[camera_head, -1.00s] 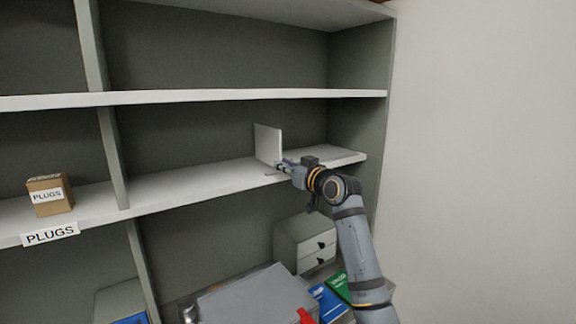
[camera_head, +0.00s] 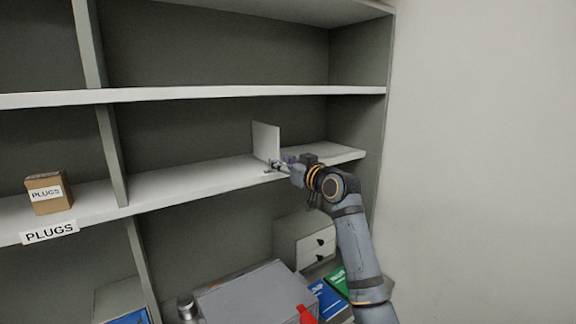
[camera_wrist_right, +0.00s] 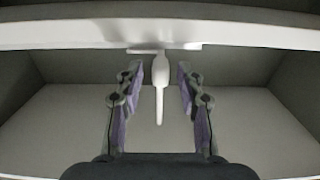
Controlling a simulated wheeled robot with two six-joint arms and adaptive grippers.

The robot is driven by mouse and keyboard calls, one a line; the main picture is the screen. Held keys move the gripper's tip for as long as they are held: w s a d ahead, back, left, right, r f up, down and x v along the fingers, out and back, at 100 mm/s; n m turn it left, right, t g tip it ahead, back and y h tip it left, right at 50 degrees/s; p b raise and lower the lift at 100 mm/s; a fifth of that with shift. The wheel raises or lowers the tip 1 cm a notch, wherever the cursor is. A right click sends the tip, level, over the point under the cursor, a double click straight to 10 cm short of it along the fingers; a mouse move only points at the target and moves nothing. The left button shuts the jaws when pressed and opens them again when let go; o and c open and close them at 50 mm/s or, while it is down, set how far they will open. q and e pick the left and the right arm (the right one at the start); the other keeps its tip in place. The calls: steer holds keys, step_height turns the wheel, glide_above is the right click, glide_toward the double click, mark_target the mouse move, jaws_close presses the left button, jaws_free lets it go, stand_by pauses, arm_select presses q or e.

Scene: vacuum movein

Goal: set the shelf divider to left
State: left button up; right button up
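The shelf divider (camera_head: 265,142) is a thin white upright plate on the right bay of the middle shelf (camera_head: 190,181), right of that bay's middle. My right gripper (camera_head: 274,167) is at the divider's lower front edge. In the right wrist view the divider (camera_wrist_right: 160,88) shows edge-on between the two fingers of my right gripper (camera_wrist_right: 159,72). A gap shows on each side, so the gripper is open around it and not closed on it. My left gripper is not in view.
A fixed upright panel (camera_head: 111,155) bounds the bay on the left, and the shelf left of the divider is clear. A box labelled PLUGS (camera_head: 48,193) stands in the neighbouring bay. Below are a small drawer unit (camera_head: 291,238) and a grey case (camera_head: 255,296).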

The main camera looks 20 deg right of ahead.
steer(key=v, duration=1.1)
steer(key=shift+s, duration=0.4)
